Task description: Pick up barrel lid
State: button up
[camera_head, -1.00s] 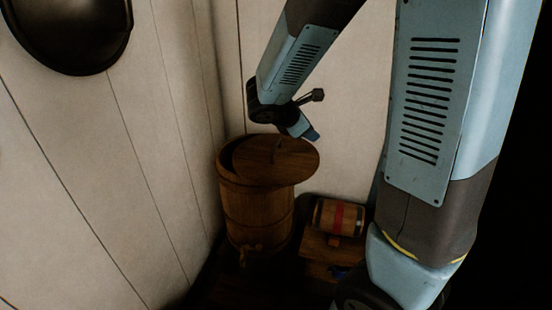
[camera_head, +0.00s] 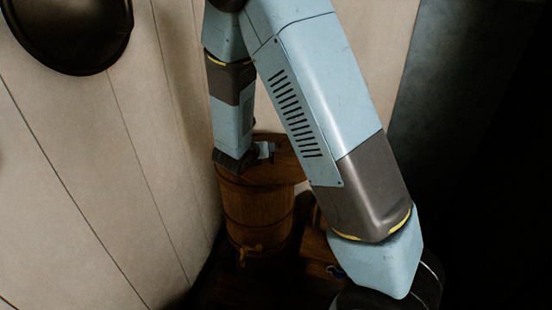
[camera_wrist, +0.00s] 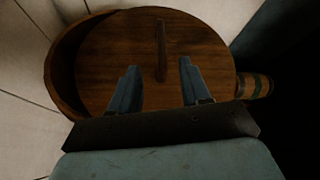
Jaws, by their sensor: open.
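The barrel lid (camera_wrist: 120,50) is a round brown wooden disc with a raised bar handle (camera_wrist: 161,50) across it. It lies off-centre on the barrel (camera_head: 258,215), leaving a gap at the left inside the rim in the wrist view. I cannot tell the height of the fingertips above the lid.
A small banded keg (camera_wrist: 254,86) is right of the lid, mostly hidden in the head view. A wooden box (camera_head: 318,262) stands right of the barrel. Pale plank walls (camera_head: 165,150) close in behind and left. A dark round pan (camera_head: 70,30) hangs at upper left.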

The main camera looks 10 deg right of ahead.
jog(key=x, duration=1.1)
jog(key=shift+f, duration=0.2)
jog(key=shift+c, duration=0.2)
grip_shut()
dwell(1.0)
